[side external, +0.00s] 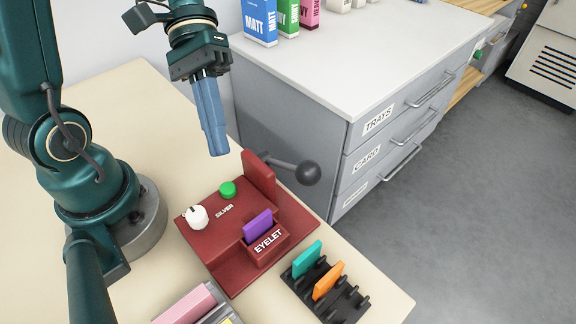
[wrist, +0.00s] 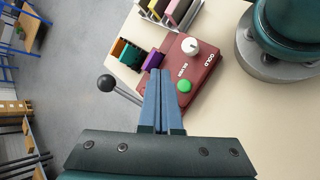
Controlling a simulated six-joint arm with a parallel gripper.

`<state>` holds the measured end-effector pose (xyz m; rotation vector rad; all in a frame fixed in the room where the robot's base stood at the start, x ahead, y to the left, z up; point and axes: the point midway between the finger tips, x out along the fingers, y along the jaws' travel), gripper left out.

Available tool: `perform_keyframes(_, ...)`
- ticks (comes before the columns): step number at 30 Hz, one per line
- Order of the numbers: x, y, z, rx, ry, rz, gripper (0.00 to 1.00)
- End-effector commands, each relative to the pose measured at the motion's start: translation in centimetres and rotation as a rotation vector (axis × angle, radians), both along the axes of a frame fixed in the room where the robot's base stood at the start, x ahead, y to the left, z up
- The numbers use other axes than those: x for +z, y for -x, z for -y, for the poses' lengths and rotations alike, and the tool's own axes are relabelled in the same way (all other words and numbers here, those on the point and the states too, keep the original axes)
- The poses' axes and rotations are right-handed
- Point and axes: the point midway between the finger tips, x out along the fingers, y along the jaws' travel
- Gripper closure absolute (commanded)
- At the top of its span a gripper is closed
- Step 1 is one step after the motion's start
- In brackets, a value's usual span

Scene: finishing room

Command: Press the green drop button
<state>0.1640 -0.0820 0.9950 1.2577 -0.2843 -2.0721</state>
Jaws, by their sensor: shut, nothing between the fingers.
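The green button (side external: 228,189) is a round cap on top of a dark red machine (side external: 211,237), near a white knob (side external: 197,217). In the wrist view the green button (wrist: 184,86) lies just right of my fingertips. My gripper (side external: 218,154) has long blue fingers that are shut and empty, pointing down above and behind the machine, apart from the button. In the wrist view my gripper (wrist: 161,72) shows its closed fingers over the machine's edge. A purple card (side external: 257,226) stands in the slot marked EYELET.
A lever with a black ball (side external: 307,173) sticks out from the machine's right side. A black rack (side external: 338,302) holds a teal card (side external: 307,259) and an orange card (side external: 328,281). A grey drawer cabinet (side external: 300,140) stands behind. The beige table (side external: 130,85) is clear at the back left.

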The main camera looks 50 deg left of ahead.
Motion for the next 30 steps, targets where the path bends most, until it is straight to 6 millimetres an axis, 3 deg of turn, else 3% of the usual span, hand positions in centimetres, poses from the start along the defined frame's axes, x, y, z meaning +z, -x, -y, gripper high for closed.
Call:
perform_keyframes(12, -5.0, 0.0, 0.0, 0.0, 0.003, -0.003, 1.0)
perform_keyframes(30, -5.8, 0.0, 0.0, -0.001, 0.0, 0.001, 1.0)
